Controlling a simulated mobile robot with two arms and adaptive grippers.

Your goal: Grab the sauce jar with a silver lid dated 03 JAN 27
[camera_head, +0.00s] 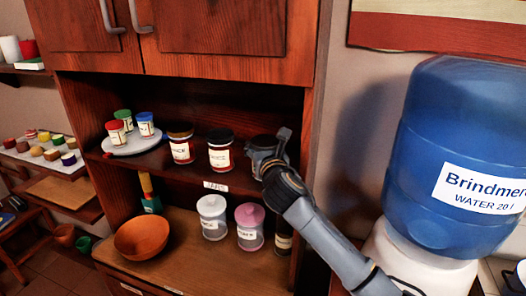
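My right gripper (268,152) is at the right end of this shelf, right of both jars. A dark, round-topped shape (263,141), possibly a third jar, is largely hidden by the gripper. I cannot tell whether the fingers touch it or are closed on it. No lid is clearly silver, and no date is readable. My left gripper is out of view.
A white turntable (134,144) with small red, green and blue jars stands left on the shelf. Below are a wooden bowl (142,238), a white-lidded canister (212,217) and a pink-lidded canister (250,227). The cupboard's right side panel and a blue water bottle (450,140) flank my arm.

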